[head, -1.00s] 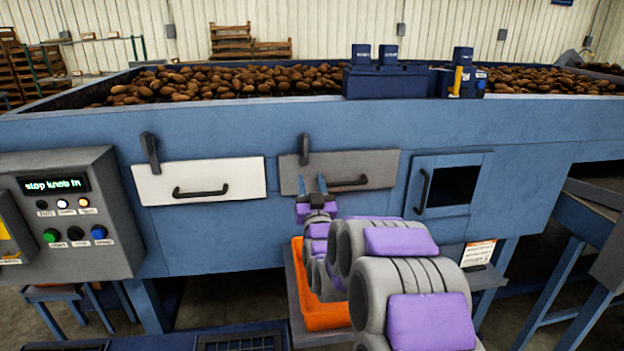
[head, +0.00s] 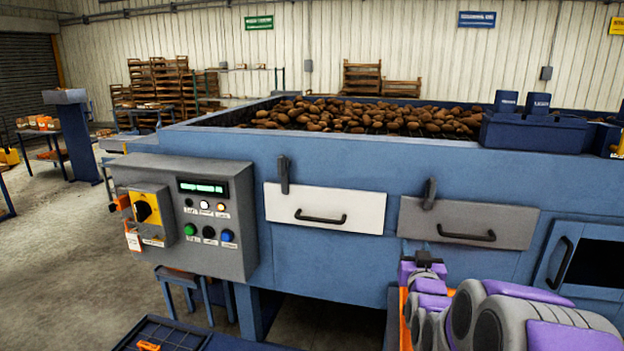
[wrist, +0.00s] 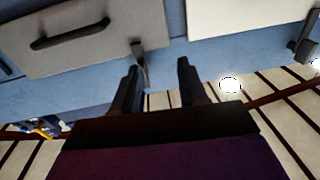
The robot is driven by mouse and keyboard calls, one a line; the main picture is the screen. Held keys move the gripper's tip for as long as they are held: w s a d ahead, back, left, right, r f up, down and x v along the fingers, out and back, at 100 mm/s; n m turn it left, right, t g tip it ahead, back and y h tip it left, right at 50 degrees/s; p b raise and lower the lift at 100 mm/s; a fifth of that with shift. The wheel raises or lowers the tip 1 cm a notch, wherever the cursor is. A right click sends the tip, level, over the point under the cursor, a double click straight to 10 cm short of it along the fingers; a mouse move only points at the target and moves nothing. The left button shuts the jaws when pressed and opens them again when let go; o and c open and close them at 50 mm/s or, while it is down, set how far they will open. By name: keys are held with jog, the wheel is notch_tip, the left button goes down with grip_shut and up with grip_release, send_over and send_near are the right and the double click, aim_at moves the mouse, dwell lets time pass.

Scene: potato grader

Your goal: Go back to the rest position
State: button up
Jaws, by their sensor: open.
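My gripper (head: 424,260) is at the lower right of the head view, just below the grey panel (head: 420,216) on the machine's front. In the wrist view my gripper's two dark fingers (wrist: 158,78) stand apart with nothing between them. One finger overlaps the dark latch of the grey panel in that view; I cannot tell whether they touch. My arm reaches in from the lower right corner with its grey and purple links. An orange bin beneath it is mostly hidden by my arm.
The blue grader fills the middle, with potatoes (head: 360,116) on top. A white panel (head: 325,207) and a control box (head: 170,220) with a yellow switch (head: 148,207) are on its front. A blue frame (head: 175,335) is low in front. Open floor (head: 60,270) lies at left.

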jog(key=s+a+f+n+g+y, duration=0.1)
jog(key=s+a+f+g+y, duration=0.1)
jog(key=s+a+f+g, duration=0.6)
jog(key=s+g, duration=0.3)
jog(key=s, duration=1)
jog(key=s+a+f+g, duration=0.1)
jog(key=s+a+g, duration=0.2)
jog(key=s, duration=1.1)
jog(key=s+a+f+n+g+y, duration=0.1)
jog(key=s+g, duration=0.5)
jog(key=s, duration=0.7)
jog(key=shift+s+a+f, duration=0.25)
jog(key=shift+s+a, duration=0.15)
